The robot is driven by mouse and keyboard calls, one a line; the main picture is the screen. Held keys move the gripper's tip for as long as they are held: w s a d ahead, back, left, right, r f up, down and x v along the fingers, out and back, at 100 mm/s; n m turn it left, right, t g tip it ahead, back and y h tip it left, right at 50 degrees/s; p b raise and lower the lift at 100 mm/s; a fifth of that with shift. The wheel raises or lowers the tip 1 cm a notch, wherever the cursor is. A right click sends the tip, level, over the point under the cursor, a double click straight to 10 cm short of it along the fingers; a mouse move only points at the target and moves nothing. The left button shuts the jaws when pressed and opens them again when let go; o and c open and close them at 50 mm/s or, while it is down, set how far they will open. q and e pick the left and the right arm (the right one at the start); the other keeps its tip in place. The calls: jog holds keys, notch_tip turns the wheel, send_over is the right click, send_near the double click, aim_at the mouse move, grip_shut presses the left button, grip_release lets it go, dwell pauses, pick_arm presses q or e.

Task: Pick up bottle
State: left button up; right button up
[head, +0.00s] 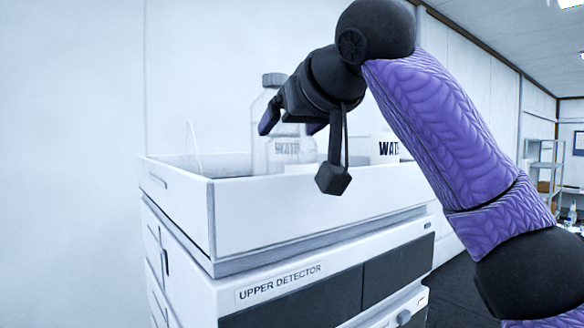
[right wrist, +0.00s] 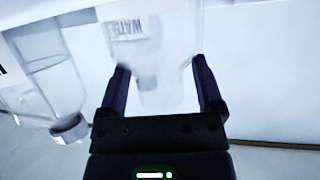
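A clear bottle (head: 264,137) with a grey cap and a WATER label stands upright in the white tray on top of the stack. My right gripper (head: 291,128) is at its upper part, with dark fingers pointing down and spread. In the right wrist view, the bottle (right wrist: 155,50) lies between the two fingers of my right gripper (right wrist: 160,68), one on each side of its neck and shoulder. I see a gap beside the neck; I cannot tell whether the fingertips touch the shoulder. My left gripper is out of view.
The tray (head: 270,212) has raised walls and sits above the upper detector unit (head: 285,290). A second labelled bottle (head: 388,150) stands to the right, partly hidden by my arm; it also shows in the right wrist view (right wrist: 45,85). A wall is behind; shelves (head: 547,165) stand far right.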

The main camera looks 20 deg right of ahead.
jog(key=shift+w, duration=0.25)
jog(key=c, duration=0.5)
jog(key=shift+f, duration=0.1)
grip_shut()
jog(key=shift+f, duration=0.15)
